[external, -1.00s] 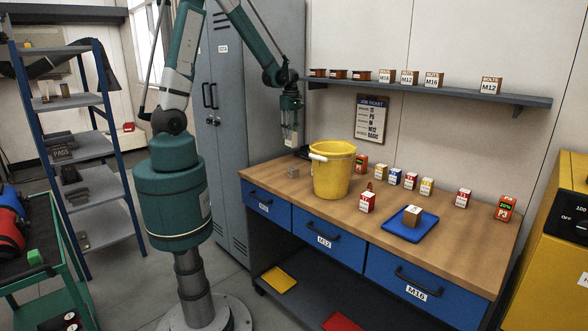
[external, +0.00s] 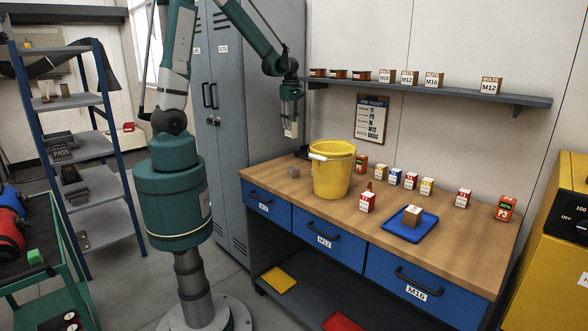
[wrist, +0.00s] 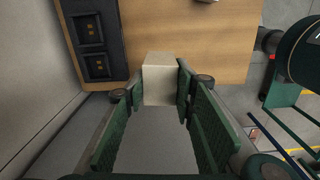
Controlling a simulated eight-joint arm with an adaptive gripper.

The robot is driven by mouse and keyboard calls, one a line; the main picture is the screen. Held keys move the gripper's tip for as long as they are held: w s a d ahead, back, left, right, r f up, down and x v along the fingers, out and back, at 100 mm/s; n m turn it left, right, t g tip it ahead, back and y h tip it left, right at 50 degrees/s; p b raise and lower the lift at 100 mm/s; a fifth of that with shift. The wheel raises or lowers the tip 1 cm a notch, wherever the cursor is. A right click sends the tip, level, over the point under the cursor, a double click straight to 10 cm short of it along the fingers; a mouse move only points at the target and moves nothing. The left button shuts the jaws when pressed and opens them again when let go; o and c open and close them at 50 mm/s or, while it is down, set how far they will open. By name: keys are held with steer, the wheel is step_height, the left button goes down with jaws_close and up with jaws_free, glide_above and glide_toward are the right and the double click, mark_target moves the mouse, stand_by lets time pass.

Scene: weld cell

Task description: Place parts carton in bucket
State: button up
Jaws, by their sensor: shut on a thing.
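My gripper (external: 291,127) is shut on a small pale carton (wrist: 161,80), held between its two green fingers in the wrist view. In the external view the carton (external: 291,130) hangs at the fingertips, above the left end of the bench and up and left of the bucket. The yellow bucket (external: 331,178) stands upright on the wooden bench top with its pale handle grip at the rim. The inside bottom of the bucket is hidden. No writing on the held carton can be read.
Several small cartons line the back of the bench (external: 300,190). A wall shelf (external: 430,92) with boxes hangs above. A grey locker (external: 236,125) stands behind my arm.

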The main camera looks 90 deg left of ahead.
mark_target(337, 176)
steer(key=r, duration=0.8)
steer(key=shift+w+d+r, duration=0.2)
steer(key=shift+d+r, duration=0.05)
steer(key=w+d+m+b, duration=0.1)
steer(key=w+d, duration=0.6)
steer(key=d, duration=0.5)
steer(key=w+d+m+b, duration=0.15)
steer(key=w+d, duration=0.45)
steer(key=d, duration=0.7)
steer(key=w+d+m, duration=0.1)
steer(key=w+d, duration=0.6)
steer(key=d, duration=0.5)
steer(key=shift+f, duration=2.6)
step_height(337, 176, down, 14)
steer(key=shift+f, duration=2)
